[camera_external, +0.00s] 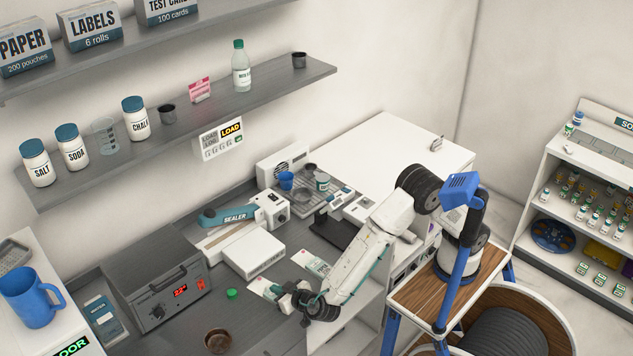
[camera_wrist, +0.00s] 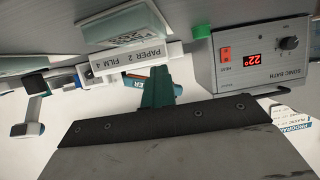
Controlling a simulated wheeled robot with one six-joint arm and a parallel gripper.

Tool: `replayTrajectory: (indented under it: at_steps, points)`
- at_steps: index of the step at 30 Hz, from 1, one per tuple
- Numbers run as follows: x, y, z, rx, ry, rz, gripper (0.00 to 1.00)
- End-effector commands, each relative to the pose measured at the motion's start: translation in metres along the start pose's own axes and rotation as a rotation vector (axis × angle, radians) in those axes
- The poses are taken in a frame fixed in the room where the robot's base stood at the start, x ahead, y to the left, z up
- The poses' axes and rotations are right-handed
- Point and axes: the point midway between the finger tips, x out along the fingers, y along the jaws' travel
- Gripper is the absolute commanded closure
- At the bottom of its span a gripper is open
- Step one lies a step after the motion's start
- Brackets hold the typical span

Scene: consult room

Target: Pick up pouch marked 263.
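Two pale flat pouches with printing lie on the grey counter: the near pouch (camera_external: 265,288) and a far pouch (camera_external: 312,262). Their numbers are too small to read, so I cannot tell which is marked 263. My gripper (camera_external: 296,294) is low at the counter's front edge, just right of the near pouch. I cannot tell whether it touches the pouch, and its fingertips are not clear.
The sonic bath (camera_external: 160,287) stands left on the counter, also in the wrist view (camera_wrist: 262,58). The sealer (camera_external: 232,222) and a white box (camera_external: 252,254) stand behind the pouches. A green cap (camera_external: 231,294) and a dark cup (camera_external: 218,341) are left of my gripper.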

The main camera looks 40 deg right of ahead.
Motion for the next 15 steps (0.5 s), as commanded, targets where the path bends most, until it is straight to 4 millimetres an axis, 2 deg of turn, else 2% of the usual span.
replayTrajectory:
  at_steps: [1,6,10,15]
  points:
    - [-0.005,-0.001,-0.012,0.005,0.002,-0.003,1.0]
    - [-0.016,-0.001,-0.037,0.006,0.004,-0.003,1.0]
    - [-0.02,-0.001,-0.047,0.006,0.005,-0.004,1.0]
    - [-0.02,-0.001,-0.05,0.007,0.006,-0.003,1.0]
